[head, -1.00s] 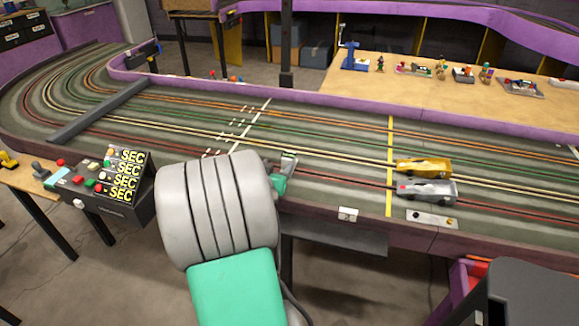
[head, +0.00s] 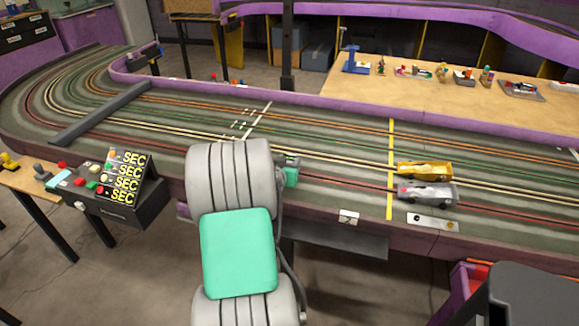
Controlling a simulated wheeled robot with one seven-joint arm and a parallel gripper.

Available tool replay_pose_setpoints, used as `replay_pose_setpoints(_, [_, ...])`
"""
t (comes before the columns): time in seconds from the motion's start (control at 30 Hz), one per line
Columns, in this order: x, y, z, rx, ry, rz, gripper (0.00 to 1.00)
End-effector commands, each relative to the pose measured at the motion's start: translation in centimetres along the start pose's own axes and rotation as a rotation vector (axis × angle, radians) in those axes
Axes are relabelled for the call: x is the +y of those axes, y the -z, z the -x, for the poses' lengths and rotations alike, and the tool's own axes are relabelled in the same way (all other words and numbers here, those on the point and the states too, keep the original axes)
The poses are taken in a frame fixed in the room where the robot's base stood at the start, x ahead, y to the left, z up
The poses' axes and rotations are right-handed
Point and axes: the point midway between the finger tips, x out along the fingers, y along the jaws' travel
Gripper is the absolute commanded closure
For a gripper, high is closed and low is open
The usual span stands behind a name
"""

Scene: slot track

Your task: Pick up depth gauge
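I cannot surely pick out the depth gauge in the head view. A blue upright tool with a post and flat base (head: 357,62) stands at the left end of the wooden bench; I cannot tell whether it is the gauge. My gripper (head: 291,162) is over the near lanes of the track, mostly hidden behind my grey and green arm.
A gold car (head: 425,170) and a silver car (head: 427,192) stand on the slot track (head: 330,150), right of my gripper. A control box with SEC displays (head: 118,190) is at left. Small models line the wooden bench (head: 450,107) behind. A purple wall edges the track.

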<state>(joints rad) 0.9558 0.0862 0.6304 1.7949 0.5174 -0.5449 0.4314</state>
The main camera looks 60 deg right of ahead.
Motion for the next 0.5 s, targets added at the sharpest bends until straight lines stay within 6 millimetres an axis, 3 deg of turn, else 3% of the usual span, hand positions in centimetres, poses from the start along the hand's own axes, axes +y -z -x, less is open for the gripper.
replay_pose_setpoints(0.5, [-0.01,-0.01,0.02,0.0,0.0,0.0,1.0])
